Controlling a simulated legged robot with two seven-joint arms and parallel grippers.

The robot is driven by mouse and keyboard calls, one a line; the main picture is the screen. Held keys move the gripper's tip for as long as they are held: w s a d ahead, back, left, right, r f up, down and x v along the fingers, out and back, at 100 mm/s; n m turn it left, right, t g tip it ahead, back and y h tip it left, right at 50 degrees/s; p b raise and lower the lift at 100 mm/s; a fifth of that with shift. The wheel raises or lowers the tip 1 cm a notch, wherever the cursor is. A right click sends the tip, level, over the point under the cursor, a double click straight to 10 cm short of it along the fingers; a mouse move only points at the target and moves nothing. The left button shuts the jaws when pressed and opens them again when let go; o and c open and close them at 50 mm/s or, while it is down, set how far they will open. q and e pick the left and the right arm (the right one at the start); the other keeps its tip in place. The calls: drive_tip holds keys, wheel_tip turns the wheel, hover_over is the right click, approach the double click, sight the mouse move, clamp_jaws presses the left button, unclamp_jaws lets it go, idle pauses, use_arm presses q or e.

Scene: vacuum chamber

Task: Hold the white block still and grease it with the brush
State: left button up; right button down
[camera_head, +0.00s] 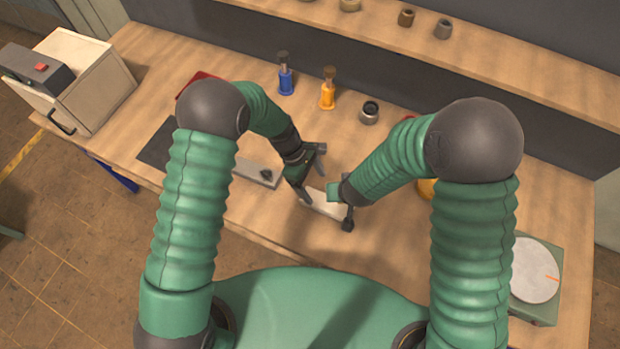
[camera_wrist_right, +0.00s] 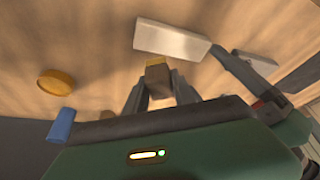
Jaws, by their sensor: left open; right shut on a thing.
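The white block (camera_head: 325,205) lies on the wooden bench between my two grippers, and in the right wrist view it shows as a pale bar (camera_wrist_right: 170,40). My left gripper (camera_head: 312,182) is open at the block's left end; one of its fingers shows beside the block in the right wrist view (camera_wrist_right: 248,75). Whether it touches the block I cannot tell. My right gripper (camera_head: 346,208) is at the block's right side, shut on the brush. The brush is hidden in the head view.
A blue bottle (camera_head: 286,80), an orange bottle (camera_head: 328,92) and a metal cup (camera_head: 369,112) stand behind the grippers. A grey plate (camera_head: 250,166) lies left of the block. A round-topped device (camera_head: 535,270) is at right, an open box (camera_head: 90,80) at far left. The front bench is clear.

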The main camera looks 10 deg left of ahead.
sight(325, 201)
use_arm(q)
drive_tip(key=x, duration=1)
drive_tip(key=shift+w+d+f, duration=0.1)
drive_tip(key=shift+w+f, duration=0.05)
drive_tip(key=shift+f, duration=0.2)
drive_tip(key=shift+d, duration=0.15)
drive_tip(key=c, duration=0.7)
clamp_jaws()
